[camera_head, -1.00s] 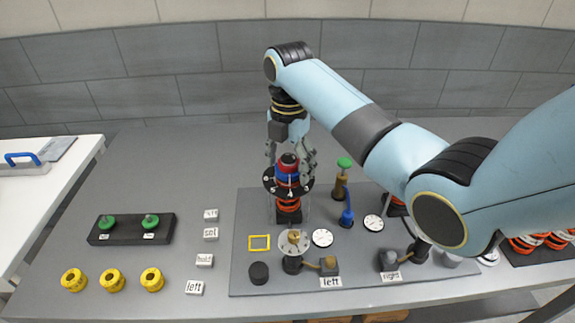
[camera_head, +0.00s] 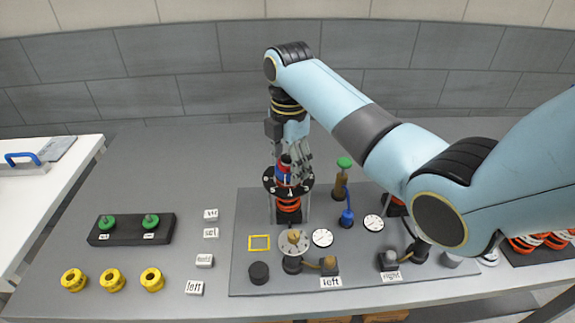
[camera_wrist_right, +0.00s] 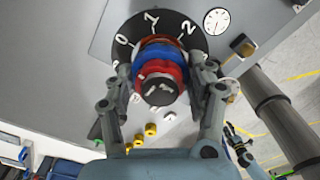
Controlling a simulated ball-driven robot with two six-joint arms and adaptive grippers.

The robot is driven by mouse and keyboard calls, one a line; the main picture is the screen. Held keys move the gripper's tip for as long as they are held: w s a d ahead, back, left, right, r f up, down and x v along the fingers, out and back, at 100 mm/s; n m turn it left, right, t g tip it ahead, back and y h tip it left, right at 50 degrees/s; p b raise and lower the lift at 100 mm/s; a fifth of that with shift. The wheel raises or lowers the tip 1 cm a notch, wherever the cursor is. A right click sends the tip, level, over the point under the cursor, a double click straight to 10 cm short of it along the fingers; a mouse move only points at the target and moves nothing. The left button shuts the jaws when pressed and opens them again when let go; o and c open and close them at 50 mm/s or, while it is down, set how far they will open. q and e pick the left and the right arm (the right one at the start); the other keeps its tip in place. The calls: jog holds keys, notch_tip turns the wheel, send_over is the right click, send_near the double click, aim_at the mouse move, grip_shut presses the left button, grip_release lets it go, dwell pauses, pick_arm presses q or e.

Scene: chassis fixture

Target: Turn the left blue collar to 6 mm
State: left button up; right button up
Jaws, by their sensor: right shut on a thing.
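The left blue collar (camera_head: 284,177) sits on the left post above a black numbered dial ring (camera_head: 270,187), with red parts around it. In the right wrist view the blue collar (camera_wrist_right: 143,70) lies between my fingers, and the black dial (camera_wrist_right: 182,22) behind it shows 0, 1 and 2. My right gripper (camera_head: 291,165) reaches down from above and is shut on the collar, one finger on each side. It also shows in the right wrist view (camera_wrist_right: 163,88). A red-orange spring (camera_head: 289,205) stands below the dial. The exact reading is partly hidden.
White round gauges (camera_head: 322,237) lie on the grey plate, near a blue-and-green plunger part (camera_head: 346,215). A yellow frame (camera_head: 259,242) and a black knob (camera_head: 259,272) lie left of the post. Yellow rings (camera_head: 112,280) and a black tray (camera_head: 104,238) stand farther left.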

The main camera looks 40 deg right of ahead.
jog(key=m, duration=0.7)
jog(key=shift+m, duration=0.3)
jog(key=m, duration=0.6)
jog(key=shift+f, duration=0.1)
jog(key=o, duration=1.1)
notch_tip(320, 180, up, 7)
jog(key=shift+r, duration=0.1)
